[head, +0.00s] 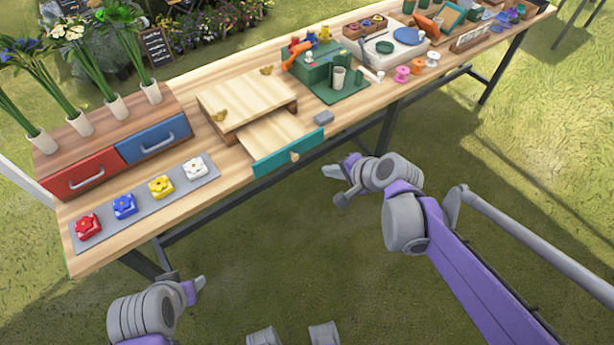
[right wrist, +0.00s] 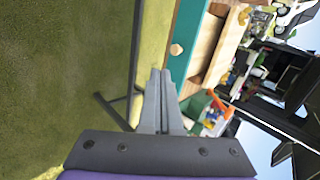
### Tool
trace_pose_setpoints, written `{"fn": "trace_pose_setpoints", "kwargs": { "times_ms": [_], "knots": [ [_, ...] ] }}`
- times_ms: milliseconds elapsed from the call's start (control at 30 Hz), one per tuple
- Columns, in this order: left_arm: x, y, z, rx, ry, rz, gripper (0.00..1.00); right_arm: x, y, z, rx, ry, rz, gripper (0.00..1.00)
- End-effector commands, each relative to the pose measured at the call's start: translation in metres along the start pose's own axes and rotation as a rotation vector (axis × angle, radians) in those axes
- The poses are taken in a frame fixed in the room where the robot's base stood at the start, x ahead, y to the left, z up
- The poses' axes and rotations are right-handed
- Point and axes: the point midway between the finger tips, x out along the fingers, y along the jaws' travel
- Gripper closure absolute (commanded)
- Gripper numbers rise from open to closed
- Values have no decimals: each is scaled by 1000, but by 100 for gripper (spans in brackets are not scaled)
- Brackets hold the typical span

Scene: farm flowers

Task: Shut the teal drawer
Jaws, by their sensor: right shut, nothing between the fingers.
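The teal drawer (head: 271,165) stands pulled out of a light wooden box (head: 243,90) on the table, its pale inside showing. Its teal front with a round wooden knob (head: 295,157) sits at the table's front edge. The teal front (right wrist: 189,40) and knob (right wrist: 176,49) also show in the right wrist view. My right gripper (head: 332,171) is shut and empty, in front of and to the right of the knob, apart from it. Its fingertips (right wrist: 160,74) point toward the drawer's knob side. My left gripper (head: 201,283) hangs low, off the table's front, far from the drawer; its jaw state is unclear.
A cabinet with red (head: 85,174) and blue (head: 152,138) drawers stands left, vases of flowers on top. A grey mat (head: 143,213) holds several coloured flower blocks. Grass is open in front.

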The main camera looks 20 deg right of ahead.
Motion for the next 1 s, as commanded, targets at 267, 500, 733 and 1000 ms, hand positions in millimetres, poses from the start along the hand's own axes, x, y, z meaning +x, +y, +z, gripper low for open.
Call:
{"fn": "trace_pose_setpoints", "kwargs": {
  "times_ms": [267,500,733,1000],
  "knots": [
    [2,0,1,0,-1,0,50,12,-3,-6,44,0,-18,100],
    [8,0,6,0,-4,0,50,54,-4,-5,42,-3,-17,100],
    [12,0,9,0,-6,0,50,99,-4,-6,41,-1,-17,100],
    [9,0,7,0,-5,0,50,126,-28,-6,41,0,-17,100]
  ]
}}
